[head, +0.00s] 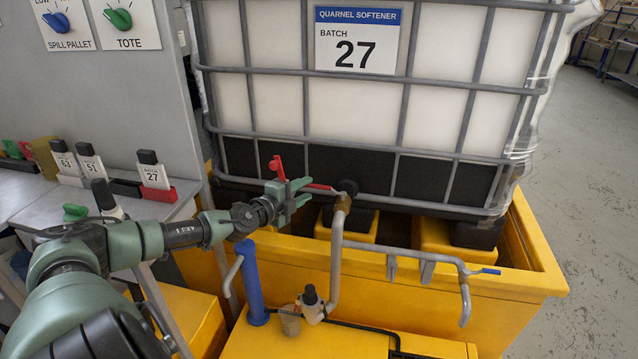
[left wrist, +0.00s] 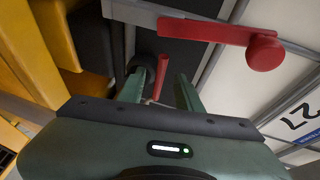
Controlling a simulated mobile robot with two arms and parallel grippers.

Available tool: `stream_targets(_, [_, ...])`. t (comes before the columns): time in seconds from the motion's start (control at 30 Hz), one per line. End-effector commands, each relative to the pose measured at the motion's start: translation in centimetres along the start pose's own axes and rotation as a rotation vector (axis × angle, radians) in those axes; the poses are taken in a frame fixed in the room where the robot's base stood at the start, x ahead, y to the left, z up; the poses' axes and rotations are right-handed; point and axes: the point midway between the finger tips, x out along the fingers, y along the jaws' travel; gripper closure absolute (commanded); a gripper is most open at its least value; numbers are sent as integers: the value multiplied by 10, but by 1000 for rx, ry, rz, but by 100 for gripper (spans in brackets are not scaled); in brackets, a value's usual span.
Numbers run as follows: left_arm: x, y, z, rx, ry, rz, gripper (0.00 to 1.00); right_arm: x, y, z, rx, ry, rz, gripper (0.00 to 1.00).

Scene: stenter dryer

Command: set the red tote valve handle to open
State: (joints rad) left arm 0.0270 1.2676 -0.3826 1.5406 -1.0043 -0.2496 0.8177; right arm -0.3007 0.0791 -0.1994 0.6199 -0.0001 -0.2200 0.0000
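The red tote valve handle (head: 318,187) is a thin red lever running left from the valve (head: 346,190) at the tote's lower front. My left gripper (head: 289,194) is at its left end with fingers apart. In the left wrist view, a red rod (left wrist: 160,78) shows between the spread fingers (left wrist: 160,92), with gaps on both sides. A second red piece with a rounded end (head: 277,166) stands by the fingers; in the wrist view it is a bar with a knob (left wrist: 264,52). What it joins is unclear. My right gripper is not in view.
The caged white tote (head: 350,110) stands in a yellow spill pallet (head: 450,262). A pipe (head: 335,260) drops from the valve, and another with a blue lever (head: 487,271) is at right. A blue post (head: 251,285) rises below my gripper. Batch markers (head: 152,173) stand at left.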

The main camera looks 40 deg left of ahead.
Motion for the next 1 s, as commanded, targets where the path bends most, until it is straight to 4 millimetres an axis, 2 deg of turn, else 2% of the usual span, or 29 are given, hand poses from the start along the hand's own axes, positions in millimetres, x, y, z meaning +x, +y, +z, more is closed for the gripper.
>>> stream_targets(0.33, [42,-3,-2,-5,1,-5,65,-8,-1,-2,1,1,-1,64])
stream_targets(0.5, [61,0,-2,-4,1,-3,65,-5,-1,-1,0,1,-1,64])
stream_targets(0.7, [70,0,-3,-3,3,-1,65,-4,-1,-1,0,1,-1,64])
stream_targets(0.97, [70,0,-2,-2,3,0,65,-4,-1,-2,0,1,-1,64])
stream_targets(1.0, [70,0,-2,-2,3,0,76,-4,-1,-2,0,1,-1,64])
